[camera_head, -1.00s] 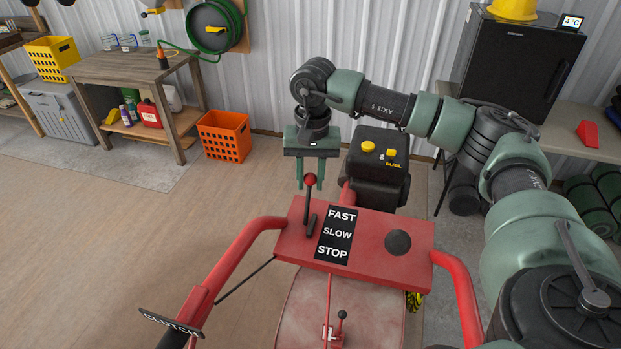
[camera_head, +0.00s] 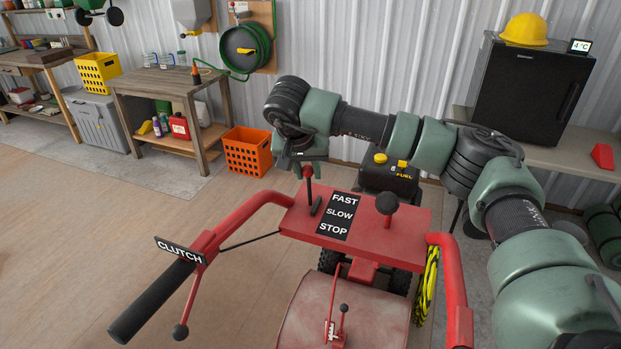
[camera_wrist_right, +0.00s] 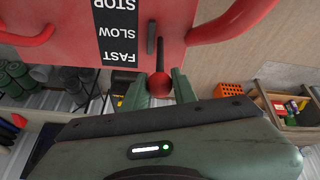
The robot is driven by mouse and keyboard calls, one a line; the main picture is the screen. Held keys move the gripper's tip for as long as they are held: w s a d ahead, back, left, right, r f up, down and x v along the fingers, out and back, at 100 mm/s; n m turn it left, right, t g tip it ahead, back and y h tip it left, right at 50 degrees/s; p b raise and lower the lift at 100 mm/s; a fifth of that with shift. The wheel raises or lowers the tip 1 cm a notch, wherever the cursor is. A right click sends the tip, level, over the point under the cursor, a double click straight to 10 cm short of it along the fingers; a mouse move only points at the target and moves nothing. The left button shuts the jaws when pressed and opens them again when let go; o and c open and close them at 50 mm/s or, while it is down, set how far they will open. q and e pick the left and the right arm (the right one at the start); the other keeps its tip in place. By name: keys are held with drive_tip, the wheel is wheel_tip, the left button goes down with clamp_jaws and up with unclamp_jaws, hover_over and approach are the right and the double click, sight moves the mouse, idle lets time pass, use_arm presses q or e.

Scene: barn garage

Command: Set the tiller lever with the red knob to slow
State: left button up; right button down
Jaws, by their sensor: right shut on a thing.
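The red tiller panel (camera_head: 385,236) carries a black label (camera_head: 340,215) reading FAST, SLOW, STOP from far to near. The lever (camera_head: 309,191) with the red knob (camera_head: 307,171) stands left of the label, tilted toward the far side, its knob beyond the FAST end. My right gripper (camera_head: 306,175) is shut on the red knob. In the right wrist view the red knob (camera_wrist_right: 155,86) sits between the two green fingers, with the lever behind it and FAST alongside. My left gripper is not in view.
A black round knob (camera_head: 386,203) stands on the panel's right. The red handlebars flank it; the left one bears a CLUTCH plate (camera_head: 180,250). A black fuel tank (camera_head: 390,175) lies behind the panel. An orange crate (camera_head: 247,152) and a workbench (camera_head: 165,85) stand at the back left.

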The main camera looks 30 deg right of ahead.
drive_tip(key=shift+r+h, duration=0.1)
drive_tip(key=shift+h, duration=0.2)
drive_tip(key=c, duration=1.1)
unclamp_jaws()
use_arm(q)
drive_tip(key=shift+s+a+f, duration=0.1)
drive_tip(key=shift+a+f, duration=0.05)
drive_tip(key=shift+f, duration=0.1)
use_arm(e)
drive_tip(key=shift+s+a+r+b, duration=0.1)
drive_tip(key=shift+a+r+b, duration=0.1)
drive_tip(key=shift+b, duration=0.15)
use_arm(q)
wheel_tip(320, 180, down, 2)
drive_tip(key=shift+b, duration=0.8)
use_arm(e)
drive_tip(key=v, duration=0.7)
drive_tip(key=shift+s+d, duration=0.1)
drive_tip(key=shift+d, duration=0.05)
